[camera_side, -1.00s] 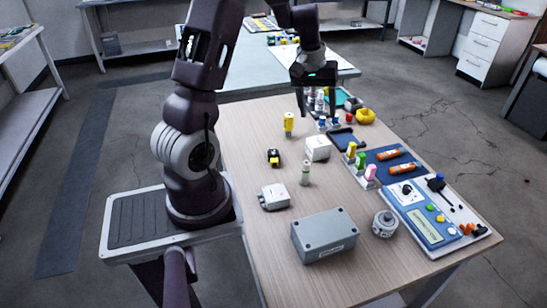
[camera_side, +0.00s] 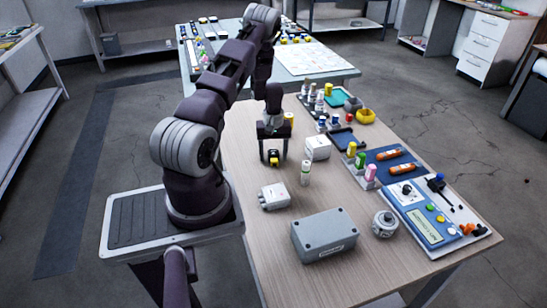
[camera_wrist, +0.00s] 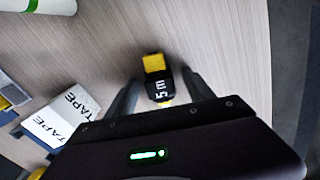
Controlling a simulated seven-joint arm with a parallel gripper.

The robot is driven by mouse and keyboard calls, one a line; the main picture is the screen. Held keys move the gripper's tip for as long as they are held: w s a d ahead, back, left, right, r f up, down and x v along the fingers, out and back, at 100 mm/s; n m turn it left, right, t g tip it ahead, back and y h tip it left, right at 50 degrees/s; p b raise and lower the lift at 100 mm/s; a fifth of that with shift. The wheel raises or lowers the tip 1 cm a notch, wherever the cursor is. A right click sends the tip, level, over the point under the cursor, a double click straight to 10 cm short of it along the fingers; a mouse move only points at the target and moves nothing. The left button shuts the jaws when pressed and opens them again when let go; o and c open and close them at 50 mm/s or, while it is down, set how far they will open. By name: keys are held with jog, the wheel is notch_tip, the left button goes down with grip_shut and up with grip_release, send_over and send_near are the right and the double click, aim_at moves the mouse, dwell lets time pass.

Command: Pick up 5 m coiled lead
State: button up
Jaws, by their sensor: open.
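The 5 m coiled lead is a small black and yellow block (camera_side: 273,157) lying on the wood-topped table, near its left side in the side view. In the wrist view the lead (camera_wrist: 158,82) shows a black face marked "5 m" and yellow ends. My gripper (camera_side: 273,155) is above and around it, pointing down, with its fingers apart. In the wrist view one finger of my gripper (camera_wrist: 155,95) is on each side of the lead, with gaps visible. The lead's near end is partly hidden by the gripper body.
A white box marked TAPE (camera_wrist: 62,115) stands close by, also seen in the side view (camera_side: 317,147). A large grey box (camera_side: 323,236) stands farther forward.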

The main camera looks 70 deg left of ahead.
grip_shut()
jog(key=shift+r, duration=0.1)
